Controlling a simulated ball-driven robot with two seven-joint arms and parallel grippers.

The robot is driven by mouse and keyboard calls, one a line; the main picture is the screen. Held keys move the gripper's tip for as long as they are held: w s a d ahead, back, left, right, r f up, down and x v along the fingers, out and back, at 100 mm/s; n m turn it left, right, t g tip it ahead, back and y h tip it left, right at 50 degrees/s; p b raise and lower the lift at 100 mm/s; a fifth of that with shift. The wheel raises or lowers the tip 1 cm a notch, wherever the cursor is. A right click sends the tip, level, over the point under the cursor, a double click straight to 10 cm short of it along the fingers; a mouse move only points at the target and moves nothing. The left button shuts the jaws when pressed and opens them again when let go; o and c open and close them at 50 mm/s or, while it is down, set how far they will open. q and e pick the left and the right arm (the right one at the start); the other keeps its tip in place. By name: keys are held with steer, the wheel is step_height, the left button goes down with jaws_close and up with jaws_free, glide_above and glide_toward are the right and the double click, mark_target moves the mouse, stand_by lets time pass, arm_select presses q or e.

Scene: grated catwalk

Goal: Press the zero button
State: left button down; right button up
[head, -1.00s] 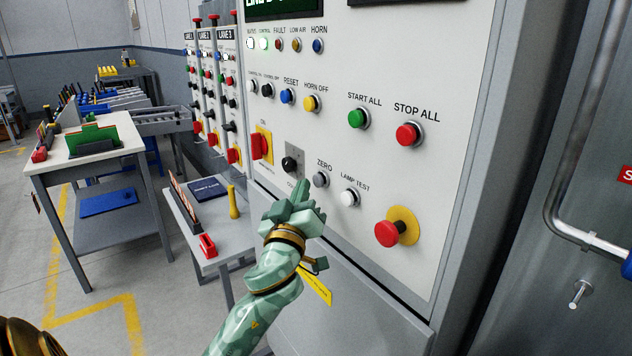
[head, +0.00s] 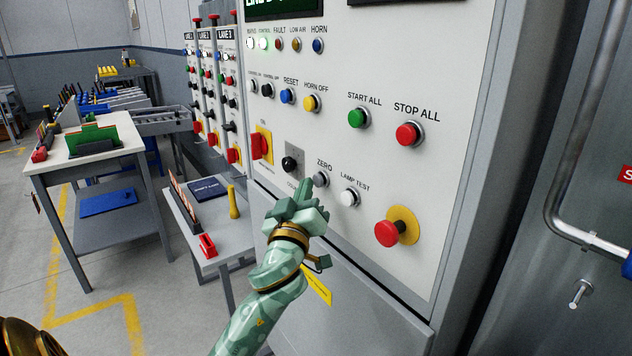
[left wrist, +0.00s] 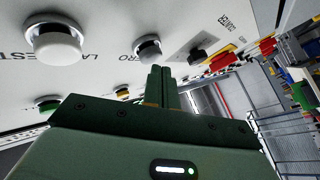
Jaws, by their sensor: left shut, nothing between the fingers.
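The zero button (head: 321,179) is a small grey round button under the label ZERO on the white control panel (head: 420,190). It also shows in the left wrist view (left wrist: 148,48), just beyond my fingertips. My left gripper (head: 305,186) is shut and empty, its fingertips just left of and slightly below the zero button in the head view. In the left wrist view its shut fingers (left wrist: 160,72) point at the panel near the button. I cannot tell whether they touch it. My right gripper is not in view.
The white lamp test button (head: 348,198) is to the right of the zero button, and a black selector knob (head: 289,164) is to its left. A red emergency button (head: 390,233) on a yellow plate is lower right. A small table (head: 225,246) stands left of my arm.

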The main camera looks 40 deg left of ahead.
arm_select(q)
steer(key=shift+w+d, duration=0.2)
steer(key=shift+w, duration=0.65)
stand_by(1.0)
steer(key=shift+s, duration=0.15)
steer(key=shift+s+a, duration=0.15)
steer(key=shift+s, duration=0.4)
steer(key=shift+s+a, duration=0.15)
steer(key=shift+s, duration=0.35)
steer(key=s+p, duration=0.1)
steer(key=s, duration=0.1)
steer(key=s+a+p, duration=0.1)
steer(key=s, duration=0.1)
steer(key=shift+s+a, duration=0.2)
steer(key=shift+s, duration=0.2)
stand_by(0.5)
